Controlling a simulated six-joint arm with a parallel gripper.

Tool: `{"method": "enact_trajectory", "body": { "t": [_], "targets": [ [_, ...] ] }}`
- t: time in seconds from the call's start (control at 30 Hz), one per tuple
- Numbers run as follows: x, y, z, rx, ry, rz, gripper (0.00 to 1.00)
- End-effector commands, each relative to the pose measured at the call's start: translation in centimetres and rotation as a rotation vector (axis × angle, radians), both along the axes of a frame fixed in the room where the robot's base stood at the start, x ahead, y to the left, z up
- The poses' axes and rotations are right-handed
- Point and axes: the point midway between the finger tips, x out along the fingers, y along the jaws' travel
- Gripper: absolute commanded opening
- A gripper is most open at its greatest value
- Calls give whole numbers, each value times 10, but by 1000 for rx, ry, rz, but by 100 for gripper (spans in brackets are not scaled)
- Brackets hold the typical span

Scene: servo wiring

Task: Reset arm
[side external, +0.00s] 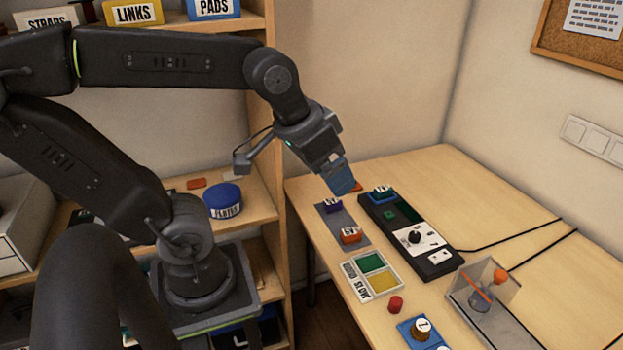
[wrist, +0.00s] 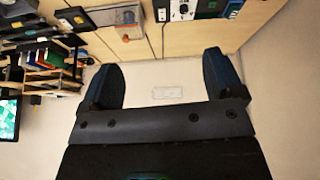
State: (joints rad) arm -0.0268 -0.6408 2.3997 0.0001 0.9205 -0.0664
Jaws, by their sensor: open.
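My gripper (side external: 342,183) hangs above the far left part of the table, over the back end of the small grey mat (side external: 335,220). In the wrist view its two fingers (wrist: 165,75) stand wide apart with nothing between them. On the mat sit a purple block (side external: 331,205) and an orange block (side external: 350,235) with white labels. The black control panel (side external: 410,235) lies to their right, with a dial, a white plate and a green-and-blue block (side external: 381,192) at its far end. A small orange piece shows partly behind the gripper.
A tray with green and yellow pads (side external: 372,278), a red cylinder (side external: 396,304), a blue base with a knob (side external: 422,330) and a clear-walled fixture (side external: 485,290) stand nearer. Black cables cross the right side. A shelf with a blue round tub (side external: 223,201) stands left.

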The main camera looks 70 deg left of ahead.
Motion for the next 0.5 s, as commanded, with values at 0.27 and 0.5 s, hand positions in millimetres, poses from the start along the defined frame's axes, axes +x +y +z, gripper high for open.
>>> {"method": "enact_trajectory", "body": {
  "t": [0.27,0.5],
  "targets": [
    [-26,-6,-15,32,-30,-90,87],
    [-25,-6,-15,31,-29,-88,87]
  ]
}}
